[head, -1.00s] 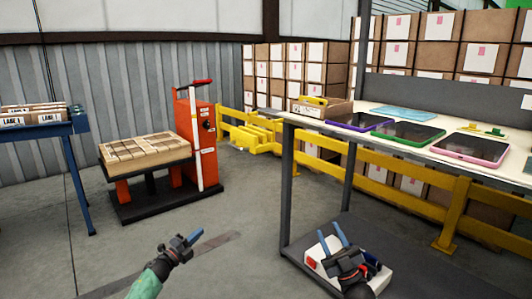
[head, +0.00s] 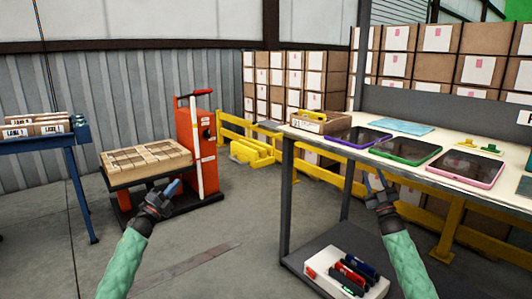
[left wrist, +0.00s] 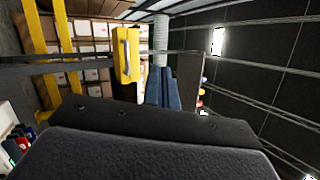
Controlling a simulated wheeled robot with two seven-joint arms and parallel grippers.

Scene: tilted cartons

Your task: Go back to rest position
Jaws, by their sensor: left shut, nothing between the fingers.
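My left gripper (head: 174,189) is raised over the floor, in front of the lift cart's right side in the head view. Its dark blue fingers are shut with nothing between them; they also show closed together in the left wrist view (left wrist: 162,92). My right gripper (head: 376,178) is raised in front of the table's front edge, below the tablets in the picture. Its two fingers stand apart and it looks empty. Both green-sleeved forearms come up from the bottom of the head view.
The worktable (head: 410,172) holds an open carton (head: 318,126) and several tablets. A white box (head: 322,272) with markers sits on its lower shelf. A blue rack (head: 50,143) stands left.

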